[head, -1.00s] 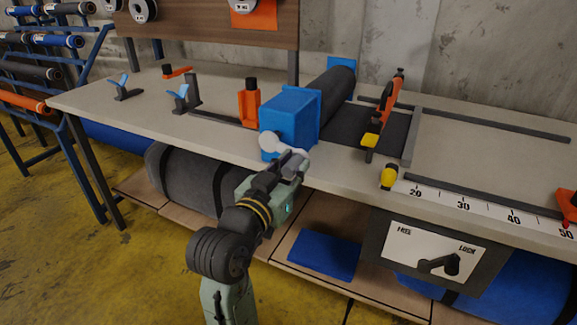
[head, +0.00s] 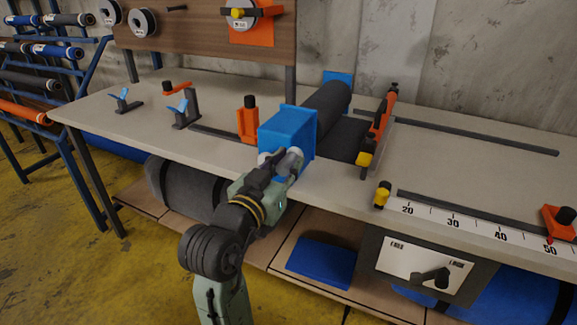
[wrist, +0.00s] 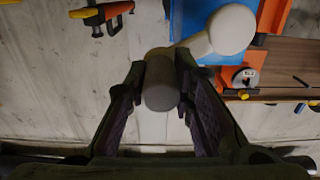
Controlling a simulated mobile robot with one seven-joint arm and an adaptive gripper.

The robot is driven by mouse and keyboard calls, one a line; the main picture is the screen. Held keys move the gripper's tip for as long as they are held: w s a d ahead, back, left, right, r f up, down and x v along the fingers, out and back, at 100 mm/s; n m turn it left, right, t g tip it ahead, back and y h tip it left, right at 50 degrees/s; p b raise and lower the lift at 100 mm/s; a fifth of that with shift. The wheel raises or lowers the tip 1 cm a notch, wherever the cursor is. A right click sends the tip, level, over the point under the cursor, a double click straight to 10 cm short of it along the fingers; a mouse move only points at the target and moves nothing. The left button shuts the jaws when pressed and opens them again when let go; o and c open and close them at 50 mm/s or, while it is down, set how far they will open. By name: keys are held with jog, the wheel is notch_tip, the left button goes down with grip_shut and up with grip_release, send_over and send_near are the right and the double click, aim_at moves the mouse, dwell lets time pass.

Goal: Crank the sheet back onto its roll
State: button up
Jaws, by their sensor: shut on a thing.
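A pale crank (head: 265,157) sits on the near face of the blue box (head: 287,133) at the end of a dark roll (head: 328,106). A stretch of dark sheet (head: 348,138) lies flat on the bench between the roll and the orange-and-yellow bar. My gripper (head: 290,163) is at the crank's handle, right of its hub. In the wrist view the grey handle (wrist: 162,84) lies between my two fingers, shut around it, and the crank's round hub (wrist: 232,29) is up and right. Finger contact is partly in shadow.
The orange-and-yellow bar (head: 378,130) stands across the bench right of the roll. An orange upright (head: 248,122) stands left of the box. A ruler strip (head: 460,222) runs along the front right edge, above a lever panel (head: 425,265).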

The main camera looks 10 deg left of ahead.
notch_tip(320, 180, up, 2)
jog(key=shift+w+a+r+p, duration=0.1)
jog(key=shift+r+p, duration=0.05)
jog(key=shift+p, duration=0.4)
jog(key=shift+w+a+r+p, duration=0.25)
jog(key=shift+a+r, duration=0.1)
jog(key=shift+a, duration=0.2)
jog(key=shift+w+a+r+p, duration=0.1)
jog(key=shift+a+r+p, duration=0.2)
jog(key=shift+a, duration=0.2)
jog(key=shift+w+a+f, duration=0.1)
jog(key=shift+w+a, duration=0.15)
jog(key=shift+a, duration=0.55)
jog(key=shift+w+a+f, duration=0.1)
jog(key=shift+w+a, duration=0.1)
jog(key=shift+a, duration=0.55)
jog(key=shift+w+a, duration=0.2)
jog(key=shift+a, duration=0.25)
jog(key=shift+w+a, duration=0.2)
jog(key=shift+a, duration=0.25)
jog(key=shift+o, duration=1.2)
jog(key=shift+a, duration=0.15)
jog(key=o, duration=0.6)
jog(key=shift+w, duration=0.1)
jog(key=shift+c, duration=0.2)
jog(key=o, duration=1.3)
jog(key=shift+d+r, duration=0.1)
jog(key=shift+d, duration=0.1)
